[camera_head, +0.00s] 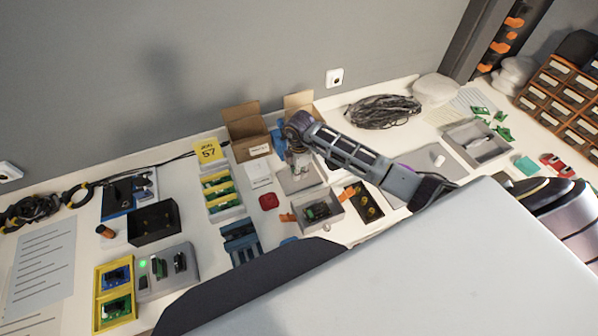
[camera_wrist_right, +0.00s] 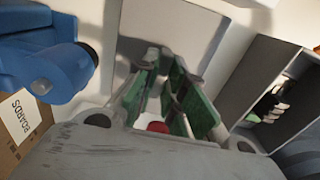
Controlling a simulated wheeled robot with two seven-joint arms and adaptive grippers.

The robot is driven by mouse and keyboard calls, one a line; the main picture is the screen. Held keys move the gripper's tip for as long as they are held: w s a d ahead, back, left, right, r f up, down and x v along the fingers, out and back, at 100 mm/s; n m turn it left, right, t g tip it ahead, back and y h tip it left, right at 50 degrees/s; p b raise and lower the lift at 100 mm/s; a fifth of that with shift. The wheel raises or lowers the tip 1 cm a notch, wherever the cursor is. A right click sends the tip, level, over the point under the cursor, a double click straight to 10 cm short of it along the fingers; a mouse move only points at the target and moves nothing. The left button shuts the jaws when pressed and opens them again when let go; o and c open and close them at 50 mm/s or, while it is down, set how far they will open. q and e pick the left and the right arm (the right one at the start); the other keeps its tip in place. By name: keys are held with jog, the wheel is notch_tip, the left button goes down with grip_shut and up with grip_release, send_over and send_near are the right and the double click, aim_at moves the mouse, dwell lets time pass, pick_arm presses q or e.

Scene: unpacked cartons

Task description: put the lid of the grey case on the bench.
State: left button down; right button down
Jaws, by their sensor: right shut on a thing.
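The grey case (camera_head: 332,212) stands open on the bench (camera_head: 240,262), with a green board inside. It also shows at the right of the wrist view (camera_wrist_right: 240,82). Its flat light grey lid (camera_head: 302,185) lies behind the case in the head view, below my right gripper (camera_head: 298,170). In the wrist view the lid (camera_wrist_right: 180,25) fills the upper middle, and the green-padded fingers of the gripper (camera_wrist_right: 163,75) are closed on it. The exact contact is partly hidden by the fingers. I cannot tell whether the lid touches the bench. My left gripper is not in view.
A red piece (camera_head: 268,202) lies left of the case. Open cartons (camera_head: 247,135) stand behind the lid, and a black tray (camera_head: 362,203) stands right of the case. A blue holder (camera_head: 241,243) is at the front left. Bare bench shows between these things.

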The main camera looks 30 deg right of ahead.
jog(key=shift+f, duration=0.2)
jog(key=c, duration=1.5)
grip_release()
jog(key=shift+r, duration=0.15)
jog(key=shift+r, duration=6)
